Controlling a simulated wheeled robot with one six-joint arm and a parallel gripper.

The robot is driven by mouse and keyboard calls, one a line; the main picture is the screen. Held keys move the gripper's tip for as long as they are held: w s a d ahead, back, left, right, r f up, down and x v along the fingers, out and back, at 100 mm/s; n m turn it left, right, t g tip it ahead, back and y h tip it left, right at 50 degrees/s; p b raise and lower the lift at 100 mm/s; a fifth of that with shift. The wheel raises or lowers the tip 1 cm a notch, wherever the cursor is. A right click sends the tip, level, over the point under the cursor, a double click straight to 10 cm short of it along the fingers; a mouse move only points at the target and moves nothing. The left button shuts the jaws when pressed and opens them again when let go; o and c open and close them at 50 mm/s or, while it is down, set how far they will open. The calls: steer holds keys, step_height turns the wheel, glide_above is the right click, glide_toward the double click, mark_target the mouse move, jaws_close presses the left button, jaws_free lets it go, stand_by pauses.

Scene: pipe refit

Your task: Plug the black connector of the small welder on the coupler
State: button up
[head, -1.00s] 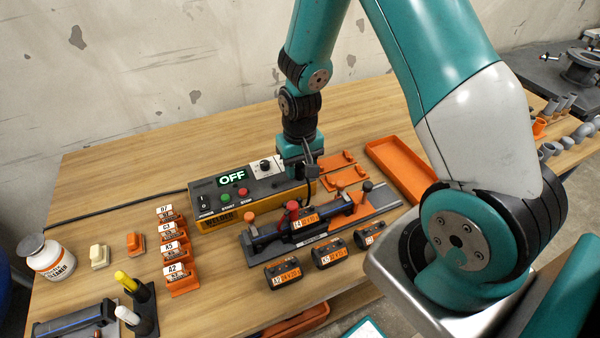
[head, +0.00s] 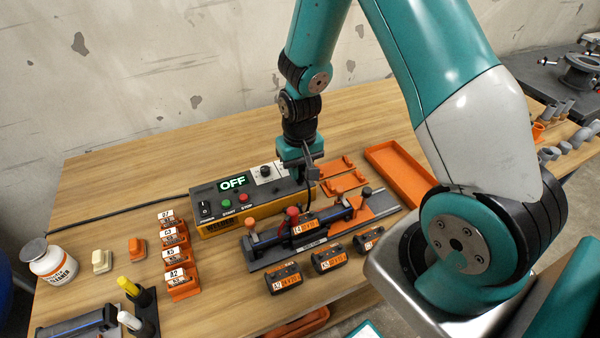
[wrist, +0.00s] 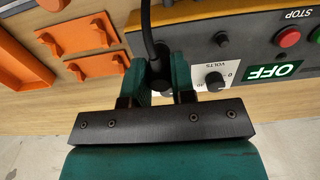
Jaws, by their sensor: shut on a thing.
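The welder (head: 252,196) is a yellow and grey box with a lit OFF display. Its right end also shows in the wrist view (wrist: 262,42). The coupler (head: 305,227), dark with an orange label, lies in the clamp in front of the welder. A red connector (head: 292,213) stands upright at its left end. My gripper (head: 308,166) is above the welder's right end, behind the coupler and apart from it. In the wrist view my gripper (wrist: 165,85) is shut on the black connector (wrist: 157,68), from which a black cable runs up the picture. The fingers partly hide the connector.
Orange holders (head: 345,183) and an orange tray (head: 400,172) are to the right. Labelled orange stands (head: 180,283) are at left. The table behind the welder is clear.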

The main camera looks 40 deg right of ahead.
steer(key=shift+r+p, duration=0.8)
steer(key=shift+r, duration=0.35)
steer(key=shift+r+p, duration=0.95)
steer(key=shift+r, duration=0.1)
steer(key=shift+f, duration=0.1)
